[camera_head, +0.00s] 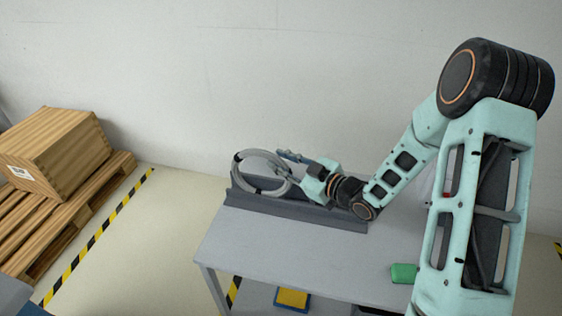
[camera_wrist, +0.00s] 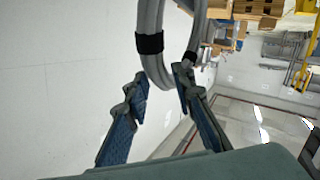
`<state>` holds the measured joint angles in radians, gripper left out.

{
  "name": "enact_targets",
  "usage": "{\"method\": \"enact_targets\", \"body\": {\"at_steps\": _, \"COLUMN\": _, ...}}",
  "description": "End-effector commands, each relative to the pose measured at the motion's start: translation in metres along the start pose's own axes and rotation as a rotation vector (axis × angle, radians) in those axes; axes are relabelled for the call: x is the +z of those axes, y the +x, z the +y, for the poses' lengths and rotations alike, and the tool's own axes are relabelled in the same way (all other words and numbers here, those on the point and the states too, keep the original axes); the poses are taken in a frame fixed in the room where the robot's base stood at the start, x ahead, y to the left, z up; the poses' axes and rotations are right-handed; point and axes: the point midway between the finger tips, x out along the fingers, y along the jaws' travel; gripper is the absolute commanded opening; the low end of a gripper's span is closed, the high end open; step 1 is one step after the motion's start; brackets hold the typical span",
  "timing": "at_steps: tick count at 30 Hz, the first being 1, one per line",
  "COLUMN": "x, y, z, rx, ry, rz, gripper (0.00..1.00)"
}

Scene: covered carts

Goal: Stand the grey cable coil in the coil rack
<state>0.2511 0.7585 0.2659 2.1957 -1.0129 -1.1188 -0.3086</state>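The grey cable coil (camera_head: 238,172), with dark bands, stands on edge at the coil rack (camera_head: 290,208), a long dark grey trough on the table. Its lower rim is at the trough, but I cannot tell whether it rests on the bottom. My gripper (camera_head: 287,167) reaches the coil's right side from the right. In the wrist view, the fingers of my gripper (camera_wrist: 163,88) are spread on either side of the coil (camera_wrist: 150,62). The rim lies between the fingertips, close to the right one, and no firm grip shows.
The rack lies along the back of the grey table (camera_head: 300,245). A green object (camera_head: 403,273) lies at the table's right front. A yellow and blue item (camera_head: 293,299) is below the table. A wooden crate (camera_head: 60,150) on a pallet stands left. The table's front middle is clear.

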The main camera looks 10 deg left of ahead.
Motion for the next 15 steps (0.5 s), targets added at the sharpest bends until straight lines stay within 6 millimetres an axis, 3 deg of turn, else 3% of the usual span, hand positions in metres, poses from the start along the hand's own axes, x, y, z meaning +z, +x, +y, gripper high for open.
{"method": "enact_targets", "body": {"at_steps": 4, "x": -0.0002, "y": 0.0001, "z": 0.0002, "rx": 0.0, "ry": 0.0, "rz": 0.0, "gripper": 0.39}}
{"method": "enact_targets", "body": {"at_steps": 15, "x": 0.0017, "y": -0.0085, "z": 0.0006, "rx": 0.001, "ry": 0.0, "rz": -0.005, "gripper": 0.39}}
